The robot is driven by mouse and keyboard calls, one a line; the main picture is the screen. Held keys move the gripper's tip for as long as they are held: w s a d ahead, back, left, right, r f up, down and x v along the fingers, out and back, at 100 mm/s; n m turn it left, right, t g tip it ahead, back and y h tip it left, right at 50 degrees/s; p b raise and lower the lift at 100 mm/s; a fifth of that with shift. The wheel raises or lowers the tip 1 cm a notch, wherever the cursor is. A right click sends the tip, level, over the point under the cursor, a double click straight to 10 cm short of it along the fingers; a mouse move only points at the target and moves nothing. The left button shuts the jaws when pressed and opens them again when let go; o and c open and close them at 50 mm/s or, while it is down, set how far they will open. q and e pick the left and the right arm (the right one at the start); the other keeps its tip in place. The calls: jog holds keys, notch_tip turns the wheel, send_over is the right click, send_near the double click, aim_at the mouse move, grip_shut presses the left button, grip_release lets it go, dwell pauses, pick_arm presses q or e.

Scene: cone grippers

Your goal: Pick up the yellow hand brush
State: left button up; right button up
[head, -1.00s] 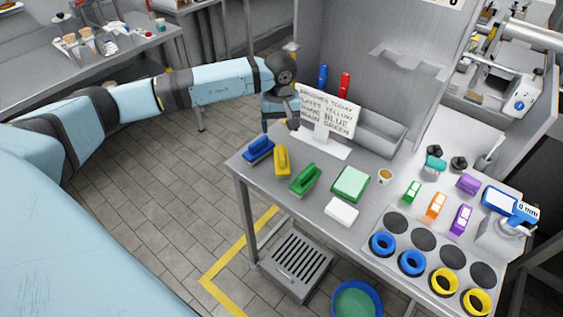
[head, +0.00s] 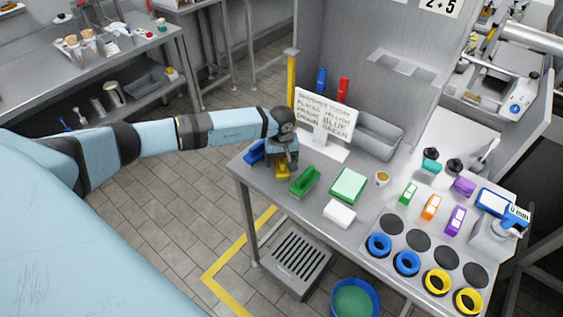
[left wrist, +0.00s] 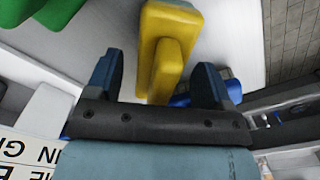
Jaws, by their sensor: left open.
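The yellow hand brush (head: 283,171) lies on the metal table near its left end, between a blue brush (head: 254,154) and a green brush (head: 305,181). In the head view my left gripper (head: 284,160) is over it and hides much of it. In the left wrist view the yellow hand brush (left wrist: 165,60) runs between and beyond the two fingertips of my left gripper (left wrist: 160,75). The gripper is open, with a gap between each finger and the handle. I cannot tell how far the fingers are above the brush. My right gripper is not in view.
A white sign (head: 325,115) stands just behind the brushes, close to my left gripper. A grey bin (head: 378,137) is to its right. A green sponge (head: 349,186) and a white block (head: 339,214) lie right of the green brush.

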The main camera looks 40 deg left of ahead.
pick_arm(q)
jog(key=c, duration=1.1)
jog(key=shift+r, duration=0.1)
jog(key=shift+r+b, duration=1.8)
jog(key=shift+r, duration=8.15)
